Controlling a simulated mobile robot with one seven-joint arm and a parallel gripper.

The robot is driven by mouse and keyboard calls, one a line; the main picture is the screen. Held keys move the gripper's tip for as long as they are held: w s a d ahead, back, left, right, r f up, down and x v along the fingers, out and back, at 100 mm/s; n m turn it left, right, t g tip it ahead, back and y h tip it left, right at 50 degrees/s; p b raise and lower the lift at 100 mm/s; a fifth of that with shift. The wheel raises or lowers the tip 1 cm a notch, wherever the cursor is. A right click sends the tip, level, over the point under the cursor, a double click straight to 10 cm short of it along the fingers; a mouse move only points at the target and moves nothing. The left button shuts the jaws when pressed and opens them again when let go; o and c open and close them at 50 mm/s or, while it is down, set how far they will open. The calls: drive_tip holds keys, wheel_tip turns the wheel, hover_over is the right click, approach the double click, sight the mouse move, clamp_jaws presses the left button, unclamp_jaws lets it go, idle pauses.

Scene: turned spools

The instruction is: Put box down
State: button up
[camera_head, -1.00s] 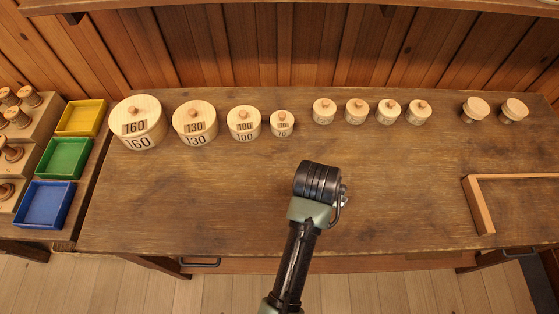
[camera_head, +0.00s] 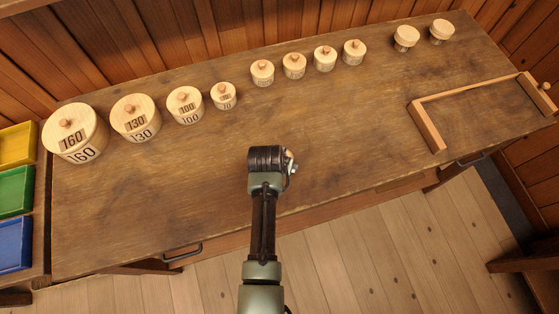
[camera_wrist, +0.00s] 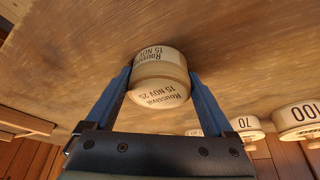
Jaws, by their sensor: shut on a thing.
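A small round pale wooden box (camera_wrist: 160,88) with dark printed lettering, including "15 NOV 25", shows in the wrist view. My gripper (camera_wrist: 158,82) is shut on it, with one blue finger on each side. Whether the box touches the worktop cannot be told. In the head view my wrist (camera_head: 268,160) is over the front middle of the brown worktop (camera_head: 340,130) and hides the fingers and the box.
Numbered lidded round boxes, such as the 160 box (camera_head: 75,135), line the back left. Several small lidded boxes (camera_head: 294,66) and two knob-like pieces (camera_head: 406,39) continue rightward. A wooden frame (camera_head: 428,128) lies at right. The worktop around my wrist is clear.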

drive_tip(key=o, duration=1.1)
drive_tip(key=shift+f, duration=0.1)
drive_tip(key=shift+c, duration=0.2)
drive_tip(key=v, duration=1.2)
drive_tip(key=w+a+r+t+y, duration=0.1)
drive_tip(key=w+r+t, duration=0.35)
drive_tip(key=r, duration=0.55)
drive_tip(key=w+a+r+t, duration=0.1)
drive_tip(key=w+r+t, duration=0.2)
drive_tip(key=w+r, duration=0.5)
wheel_tip(320, 180, up, 18)
drive_tip(key=d+n+t, duration=0.1)
drive_tip(key=t, duration=0.4)
drive_tip(key=s+r+t, duration=0.3)
drive_tip(key=s+r, duration=0.2)
drive_tip(key=r, duration=0.4)
drive_tip(key=s+d+r+n+t, duration=0.1)
drive_tip(key=s+r+t, duration=0.3)
drive_tip(key=r, duration=0.6)
drive_tip(key=s+d+r+n+t, duration=0.1)
drive_tip(key=s+r+t, duration=0.2)
drive_tip(key=s+r, duration=0.3)
wheel_tip(320, 180, up, 4)
drive_tip(key=shift+d+r, duration=0.1)
drive_tip(key=shift+d, duration=0.15)
drive_tip(key=shift+t, duration=0.25)
